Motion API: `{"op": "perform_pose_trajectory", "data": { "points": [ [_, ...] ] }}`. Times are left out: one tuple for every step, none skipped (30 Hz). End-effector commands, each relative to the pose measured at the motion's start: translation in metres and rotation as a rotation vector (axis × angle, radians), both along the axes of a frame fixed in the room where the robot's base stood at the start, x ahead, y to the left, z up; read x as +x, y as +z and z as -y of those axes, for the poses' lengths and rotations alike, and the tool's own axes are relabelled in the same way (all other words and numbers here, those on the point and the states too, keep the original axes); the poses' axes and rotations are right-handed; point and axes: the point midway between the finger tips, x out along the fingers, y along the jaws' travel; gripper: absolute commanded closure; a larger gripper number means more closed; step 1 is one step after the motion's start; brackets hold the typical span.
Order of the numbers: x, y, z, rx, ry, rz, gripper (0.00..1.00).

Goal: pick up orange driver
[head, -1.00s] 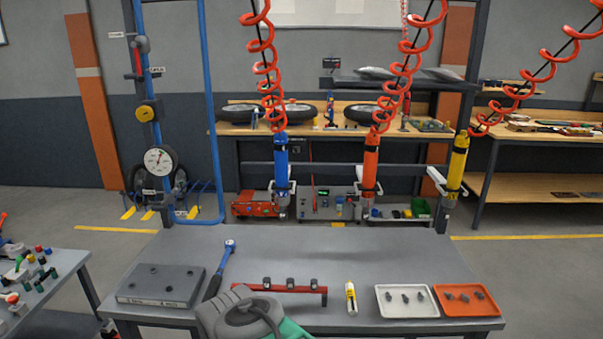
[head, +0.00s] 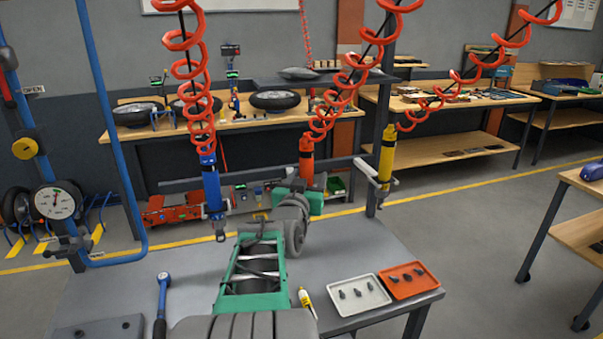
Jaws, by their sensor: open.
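The orange driver (head: 306,172) hangs upright from a red coiled hose above the back of the grey workbench (head: 385,255). Its lower end is hidden behind my arm. My gripper (head: 297,186), at the far end of my grey and green arm, appears just in front of and below the driver's visible body. It is open and holds nothing that I can see. Its fingers are mostly hidden, and I cannot tell whether they touch the driver.
A blue driver (head: 211,185) hangs to the left and a yellow driver (head: 387,158) to the right. A white tray (head: 345,307) and an orange tray (head: 425,287) hold small parts. A torque wrench (head: 162,295) and yellow marker (head: 305,298) lie on the bench.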

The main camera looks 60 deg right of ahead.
Motion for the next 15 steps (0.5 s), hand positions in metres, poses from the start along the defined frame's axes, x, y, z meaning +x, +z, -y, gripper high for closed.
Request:
{"op": "perform_pose_trajectory", "data": {
  "points": [
    [0.004, 0.003, 0.006, 0.002, 0.004, -0.001, 0.42],
    [0.007, 0.004, 0.009, 0.002, 0.007, -0.001, 0.42],
    [0.01, 0.004, 0.015, 0.003, 0.009, -0.002, 0.42],
    [0.012, 0.005, 0.02, 0.004, 0.011, -0.002, 0.42],
    [0.014, 0.006, 0.025, 0.005, 0.011, -0.002, 0.42],
    [0.015, 0.005, 0.032, 0.004, 0.011, -0.002, 0.42],
    [0.016, 0.004, 0.037, 0.004, 0.011, -0.002, 0.42],
    [0.018, 0.004, 0.041, 0.003, 0.011, -0.002, 0.42],
    [0.019, 0.003, 0.045, 0.004, 0.012, -0.002, 0.42],
    [0.019, 0.003, 0.047, 0.003, 0.012, -0.002, 0.42],
    [0.02, 0.002, 0.048, 0.002, 0.013, 0.0, 0.42],
    [0.02, 0.001, 0.048, 0.002, 0.013, 0.0, 0.42],
    [0.02, 0.001, 0.048, 0.002, 0.013, 0.0, 0.42],
    [0.02, 0.001, 0.048, 0.002, 0.013, 0.0, 0.42],
    [0.02, 0.001, 0.048, 0.002, 0.012, 0.0, 0.42]
  ]
}}
